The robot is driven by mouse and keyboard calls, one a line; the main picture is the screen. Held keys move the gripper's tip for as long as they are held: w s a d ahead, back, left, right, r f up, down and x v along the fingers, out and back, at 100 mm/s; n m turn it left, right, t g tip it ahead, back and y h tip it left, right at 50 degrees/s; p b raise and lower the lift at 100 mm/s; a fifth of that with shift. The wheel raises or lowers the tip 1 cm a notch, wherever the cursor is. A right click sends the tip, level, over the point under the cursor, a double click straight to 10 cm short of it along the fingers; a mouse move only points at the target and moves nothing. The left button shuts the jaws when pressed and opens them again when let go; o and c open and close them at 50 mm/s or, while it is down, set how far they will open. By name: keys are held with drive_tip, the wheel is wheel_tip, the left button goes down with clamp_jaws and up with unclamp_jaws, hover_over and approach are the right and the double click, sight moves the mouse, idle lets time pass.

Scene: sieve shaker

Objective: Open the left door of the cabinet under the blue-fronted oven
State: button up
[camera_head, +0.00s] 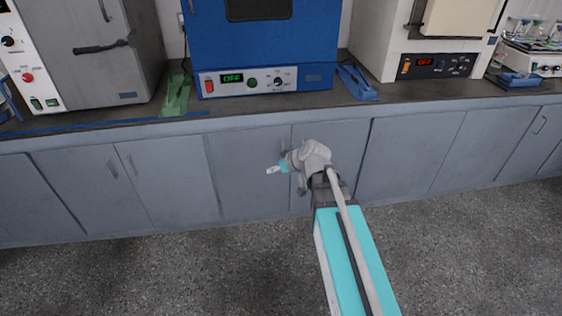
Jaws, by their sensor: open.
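The blue-fronted oven (263,60) stands on the counter at the upper middle, its display reading OFF. The left door (240,165) of the grey-blue cabinet below it is closed, flush with its neighbours. A thin handle shows near that door's upper right edge, partly hidden by my arm. The right door (345,135) is partly behind my arm. My gripper (271,170) has a pale tip and teal part. It is open and appears in front of the left door's right side, below the handle. I cannot tell whether it touches the door.
A dark worktop (150,108) runs across above the cabinets. Closed doors (75,185) lie left and more (410,150) lie right. The speckled floor (200,275) in front is clear.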

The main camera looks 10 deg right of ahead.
drive_tip(key=w+d+f+m+t+h+b, duration=0.1)
drive_tip(key=w+d+f+t+b, duration=0.4)
drive_tip(key=b, duration=0.9)
drive_tip(key=w+d+f+m+t+h+b, duration=0.1)
drive_tip(key=w+d+f+t+b, duration=0.3)
drive_tip(key=w+f+b, duration=0.7)
drive_tip(key=f+t+h+b, duration=0.1)
drive_tip(key=t+b, duration=0.1)
drive_tip(key=b, duration=0.2)
drive_tip(key=shift+w+d+f+m, duration=0.25)
drive_tip(key=shift+d+f+m, duration=0.05)
drive_tip(key=shift+d, duration=0.1)
drive_tip(key=w+a, duration=0.1)
drive_tip(key=w, duration=0.8)
drive_tip(key=w+a, duration=0.1)
drive_tip(key=w, duration=0.3)
drive_tip(key=shift+w+a, duration=0.3)
drive_tip(key=shift+a, duration=0.05)
clamp_jaws()
